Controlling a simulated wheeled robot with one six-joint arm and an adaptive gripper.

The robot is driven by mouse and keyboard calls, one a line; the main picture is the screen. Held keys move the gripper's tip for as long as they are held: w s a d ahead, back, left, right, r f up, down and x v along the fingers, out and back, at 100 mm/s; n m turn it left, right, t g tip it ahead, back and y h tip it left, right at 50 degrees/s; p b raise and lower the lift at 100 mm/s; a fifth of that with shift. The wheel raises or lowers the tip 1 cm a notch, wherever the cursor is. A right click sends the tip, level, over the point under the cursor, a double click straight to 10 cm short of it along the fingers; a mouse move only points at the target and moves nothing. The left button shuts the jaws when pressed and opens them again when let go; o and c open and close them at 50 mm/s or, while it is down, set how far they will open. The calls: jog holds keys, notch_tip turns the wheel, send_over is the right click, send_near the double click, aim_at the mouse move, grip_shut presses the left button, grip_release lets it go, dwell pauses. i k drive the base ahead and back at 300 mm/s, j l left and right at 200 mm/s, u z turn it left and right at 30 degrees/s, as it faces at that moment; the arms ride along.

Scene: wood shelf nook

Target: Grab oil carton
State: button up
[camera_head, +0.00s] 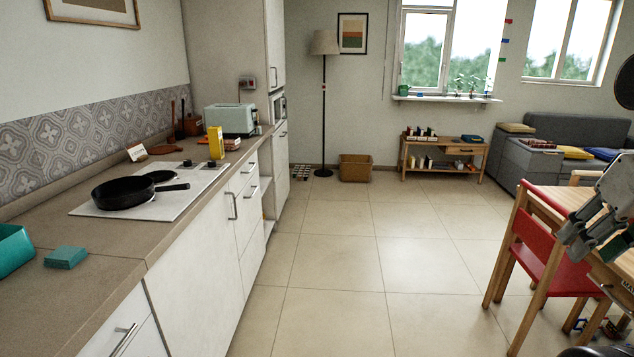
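A small upright yellow carton (216,143) stands on the kitchen counter at the left, behind the hob and in front of the toaster. Its label is too small to read, so I cannot be sure that it is the oil carton. My gripper (585,238) is at the right edge of the view, in front of the wooden table and red chair, far from the yellow carton. Its fingers are seen at an angle and overlap, so their opening is unclear. I see nothing held in it.
A black pan (136,191) sits on the white hob (185,200). A pale toaster (230,119) stands behind the carton. A red chair (545,262) and wooden table (622,262) stand at the right. The tiled floor (335,262) between counter and chair is clear.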

aim_at(215, 133)
jog(key=i+u, duration=0.1)
jog(key=i, duration=0.8)
jog(key=i+l+u, duration=0.1)
jog(key=i, duration=0.8)
jog(key=i+j+u, duration=0.1)
jog(key=i+u, duration=0.6)
jog(key=i, duration=0.15)
jog(key=i+l+u, duration=0.2)
jog(key=i+u, duration=0.15)
jog(key=i, duration=0.1)
